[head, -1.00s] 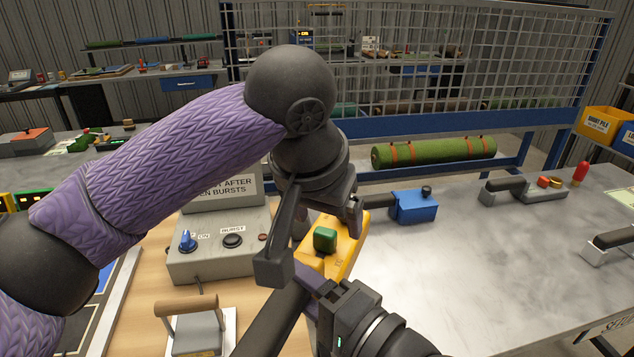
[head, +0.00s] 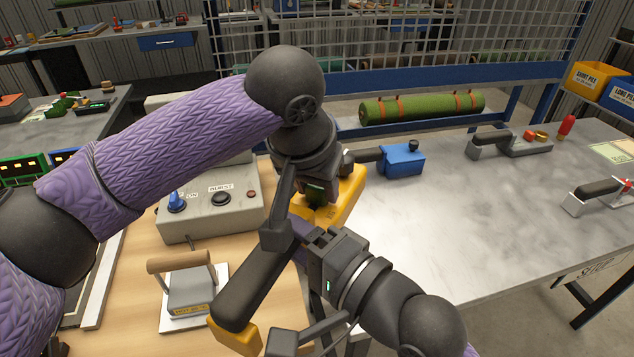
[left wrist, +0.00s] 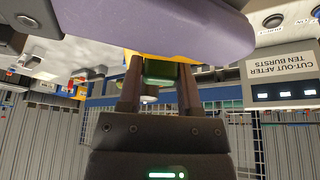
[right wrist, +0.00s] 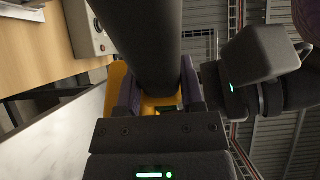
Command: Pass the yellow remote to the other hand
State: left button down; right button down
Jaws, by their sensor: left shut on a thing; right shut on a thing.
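The yellow remote (head: 347,196) has a yellow head, a green block on top, a long black grip (head: 243,290) and a yellow lower end. It is held up in front of me, tilted. My left gripper (head: 317,192) comes from above and is shut on the green block, which shows between its fingers in the left wrist view (left wrist: 160,72). My right gripper (head: 300,240) is shut on the remote at the black grip, near the head. The dark grip runs between its fingers in the right wrist view (right wrist: 157,60). The fingertips are partly hidden in the head view.
A grey control box (head: 210,208) and a wooden-handled tool (head: 187,292) stand on the wooden surface at left. A blue tool (head: 401,160) lies on the marble table (head: 460,230) behind the remote. A green turf roll (head: 420,107) lies beyond. The table's middle is clear.

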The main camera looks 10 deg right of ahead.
pick_arm(q)
jog(key=shift+s+d, duration=0.15)
jog(key=shift+d, duration=0.05)
pick_arm(e)
jog(key=c, duration=0.5)
grip_release()
jog(key=shift+a, duration=0.1)
jog(key=shift+c, duration=0.2)
pick_arm(q)
jog(key=shift+a, duration=0.1)
pick_arm(e)
jog(key=o, duration=0.4)
